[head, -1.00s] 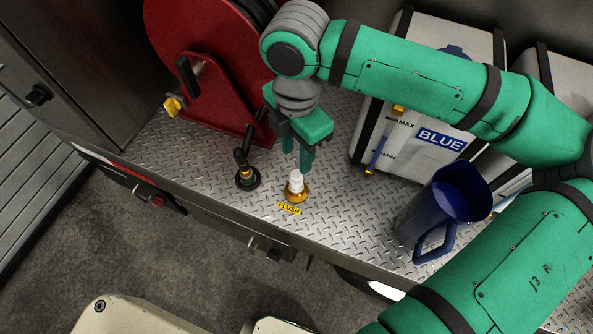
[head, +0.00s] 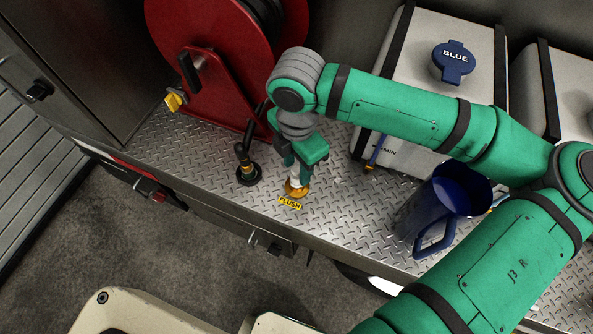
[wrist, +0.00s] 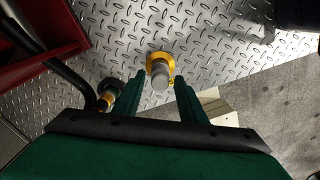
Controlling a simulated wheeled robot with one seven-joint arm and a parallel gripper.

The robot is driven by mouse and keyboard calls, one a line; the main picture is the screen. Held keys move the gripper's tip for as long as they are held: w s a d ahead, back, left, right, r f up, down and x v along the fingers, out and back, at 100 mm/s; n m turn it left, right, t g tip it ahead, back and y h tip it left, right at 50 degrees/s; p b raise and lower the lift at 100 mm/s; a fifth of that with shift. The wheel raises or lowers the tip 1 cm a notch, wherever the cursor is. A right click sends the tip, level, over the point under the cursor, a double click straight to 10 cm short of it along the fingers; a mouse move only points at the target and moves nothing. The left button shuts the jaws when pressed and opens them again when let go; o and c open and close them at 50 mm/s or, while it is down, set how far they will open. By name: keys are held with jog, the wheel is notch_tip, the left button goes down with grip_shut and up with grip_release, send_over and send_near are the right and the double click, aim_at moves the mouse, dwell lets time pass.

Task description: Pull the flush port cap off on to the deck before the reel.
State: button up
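The flush port is a brass-yellow fitting (head: 297,193) on the deck with a yellow FLUSH label (head: 290,203) in front. Its pale cap (head: 295,182) stands upright on it, partly hidden by my gripper in the head view. In the wrist view the cap (wrist: 159,79) looks grey, with the yellow ring (wrist: 160,61) around it. My gripper (head: 296,172) points down over the port. In the wrist view its two fingers (wrist: 159,84) are spread, one on each side of the cap, with gaps between. The red reel (head: 210,65) stands behind, to the left.
A black hose fitting (head: 246,170) stands close left of the port. A blue jug (head: 440,210) and a white BLUE tank (head: 420,60) are to the right. Bare tread-plate deck (head: 190,150) lies before the reel; the deck's front edge is near.

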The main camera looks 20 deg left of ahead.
aim_at(297, 169)
grip_shut()
jog(key=shift+r, duration=0.8)
dwell(0.8)
jog(key=shift+r, duration=1.35)
